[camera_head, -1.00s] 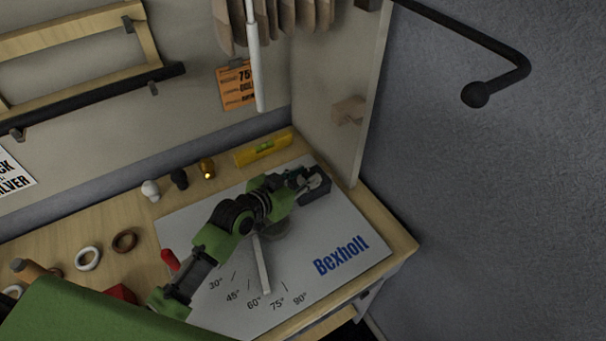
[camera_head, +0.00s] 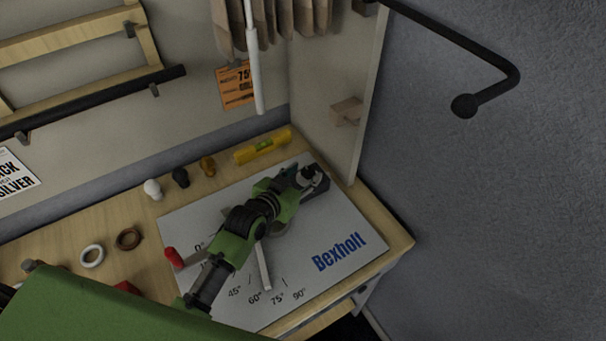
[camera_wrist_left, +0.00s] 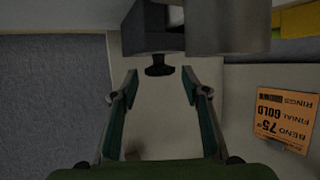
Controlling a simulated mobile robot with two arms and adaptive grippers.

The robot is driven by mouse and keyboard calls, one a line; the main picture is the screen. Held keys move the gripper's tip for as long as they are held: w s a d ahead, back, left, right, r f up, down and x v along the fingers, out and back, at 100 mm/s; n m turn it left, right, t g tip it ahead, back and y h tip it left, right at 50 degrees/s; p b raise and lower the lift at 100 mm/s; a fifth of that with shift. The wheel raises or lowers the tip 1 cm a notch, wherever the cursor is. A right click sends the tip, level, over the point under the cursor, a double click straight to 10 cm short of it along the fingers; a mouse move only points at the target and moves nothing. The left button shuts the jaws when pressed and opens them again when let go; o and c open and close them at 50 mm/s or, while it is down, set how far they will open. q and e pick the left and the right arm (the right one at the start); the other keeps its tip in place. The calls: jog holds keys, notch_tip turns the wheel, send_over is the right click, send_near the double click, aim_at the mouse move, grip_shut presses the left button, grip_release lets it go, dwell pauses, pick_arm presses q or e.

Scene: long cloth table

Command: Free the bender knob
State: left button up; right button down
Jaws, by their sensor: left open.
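The bender's pale plate (camera_head: 350,225) lies on the bench, with angle marks and blue "Bexholt" lettering. A dark block (camera_head: 318,190) stands near the plate's far right corner; it also shows in the left wrist view (camera_wrist_left: 150,38). A black knob (camera_wrist_left: 158,70) sticks out of the block there. A pale pointer bar (camera_head: 263,265) lies near the 60° mark. A red grip (camera_head: 173,258) shows at the plate's left edge. My left gripper (camera_head: 302,181) is at the block. In the wrist view its open fingers (camera_wrist_left: 159,82) stand either side of the knob, with gaps visible. My right gripper is out of view.
A yellow level (camera_head: 262,146), white, black and brass knobs (camera_head: 181,178), and rings (camera_head: 92,256) lie left of and behind the plate. An orange card (camera_head: 236,87) hangs behind.

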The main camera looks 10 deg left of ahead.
pick_arm(q)
jog(key=v, duration=1.2)
dwell(0.4)
